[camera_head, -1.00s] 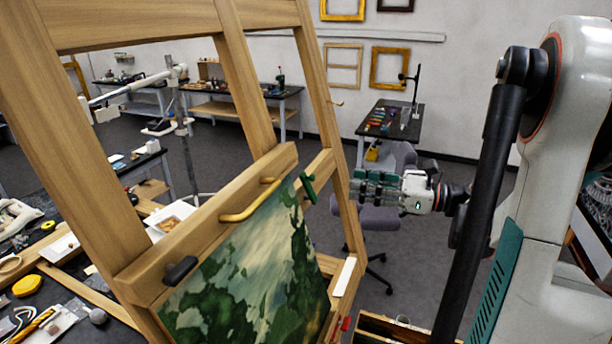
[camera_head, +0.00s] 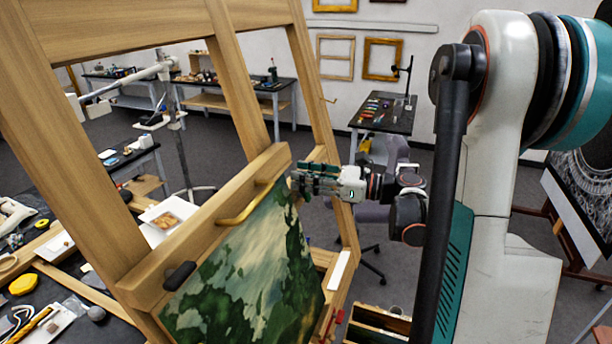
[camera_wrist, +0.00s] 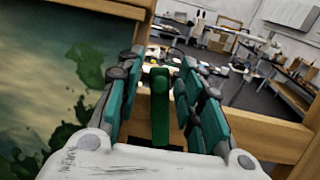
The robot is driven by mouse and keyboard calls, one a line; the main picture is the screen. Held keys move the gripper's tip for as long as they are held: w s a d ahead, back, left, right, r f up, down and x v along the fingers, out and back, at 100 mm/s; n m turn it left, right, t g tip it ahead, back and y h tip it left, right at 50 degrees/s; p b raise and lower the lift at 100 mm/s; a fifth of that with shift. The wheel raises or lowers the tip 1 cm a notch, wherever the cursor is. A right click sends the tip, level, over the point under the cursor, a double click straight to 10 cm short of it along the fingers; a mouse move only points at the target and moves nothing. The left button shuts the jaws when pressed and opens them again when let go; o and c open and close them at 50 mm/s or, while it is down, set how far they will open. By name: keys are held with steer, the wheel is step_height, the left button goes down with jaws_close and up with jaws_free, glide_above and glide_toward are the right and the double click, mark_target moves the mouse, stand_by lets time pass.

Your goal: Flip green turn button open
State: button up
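The green turn button (camera_wrist: 160,108) stands upright between the fingers of my gripper (camera_wrist: 161,72) in the wrist view. The fingers are apart, with a visible gap on each side of the button. In the head view my gripper (camera_head: 302,180) is at the right end of the easel's wooden crossbar (camera_head: 212,222), by the painting's upper right corner, and it hides the green button. The green landscape painting (camera_head: 252,277) leans on the easel below the crossbar. How deep the button sits between the fingers is hard to tell.
A black turn button (camera_head: 179,275) sits at the crossbar's left end, and a brass handle (camera_head: 246,206) is between. An easel upright (camera_head: 325,125) rises behind my gripper. A cluttered table (camera_head: 75,300) is at lower left, and a chair (camera_head: 375,220) stands behind my arm.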

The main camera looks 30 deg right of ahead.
jaws_close()
steer(key=shift+w+d+f+m+b, duration=0.15)
steer(key=shift+w+d+m+b, duration=0.15)
steer(key=shift+m+b, duration=0.5)
steer(key=shift+w+d+r+m+t+h+b, duration=0.1)
steer(key=shift+w+d+m+t+h+b, duration=0.15)
steer(key=shift+m, duration=0.3)
steer(key=shift+d+r+m+t+h+b, duration=0.15)
steer(key=shift+m+h+b, duration=0.15)
steer(key=shift+m, duration=0.25)
steer(key=shift+c, duration=0.6)
jaws_free()
steer(key=shift+o, duration=0.6)
steer(key=shift+a, duration=0.1)
